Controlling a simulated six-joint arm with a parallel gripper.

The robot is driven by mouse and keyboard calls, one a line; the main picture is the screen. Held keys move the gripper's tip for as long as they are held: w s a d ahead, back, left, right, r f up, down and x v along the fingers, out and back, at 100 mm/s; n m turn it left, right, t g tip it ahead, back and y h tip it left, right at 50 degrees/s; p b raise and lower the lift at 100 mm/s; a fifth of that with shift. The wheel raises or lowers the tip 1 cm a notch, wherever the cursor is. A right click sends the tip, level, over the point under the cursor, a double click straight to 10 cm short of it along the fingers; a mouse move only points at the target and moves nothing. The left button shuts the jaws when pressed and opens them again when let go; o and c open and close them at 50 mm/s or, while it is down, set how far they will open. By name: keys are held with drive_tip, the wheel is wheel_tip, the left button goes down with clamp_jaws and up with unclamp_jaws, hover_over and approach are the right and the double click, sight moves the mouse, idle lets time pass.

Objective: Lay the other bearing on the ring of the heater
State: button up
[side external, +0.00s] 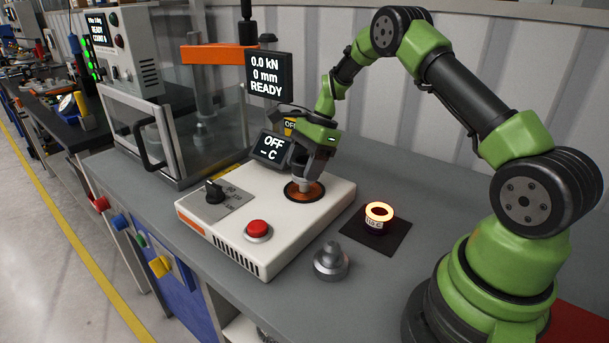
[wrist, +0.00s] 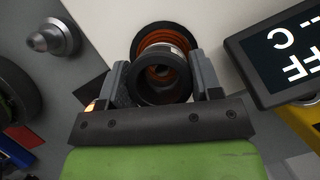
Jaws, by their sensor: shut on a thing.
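The heater is a white box (side external: 230,232) with a round orange-brown ring (side external: 293,196) set in its top; the ring also shows in the wrist view (wrist: 163,42). My gripper (side external: 303,172) is over this ring, pointing down. In the wrist view my gripper (wrist: 162,82) is shut on a dark bearing (wrist: 160,97), with one finger on each side. The bearing lines up roughly with the ring; I cannot tell whether it touches it. Another bearing (side external: 379,211) glows yellow-orange on a black pad (side external: 392,236) to the right of the heater.
The heater display (side external: 271,147) reads OFF and stands close by my gripper. A red button (side external: 257,229) and a black knob (side external: 214,191) are on the heater. A grey metal stepped part (side external: 331,262) stands in front. A press with a clear guard (side external: 205,130) is at left.

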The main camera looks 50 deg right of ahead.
drive_tip(key=shift+f, duration=1.35)
drive_tip(key=shift+f, duration=0.15)
drive_tip(key=o, duration=1.1)
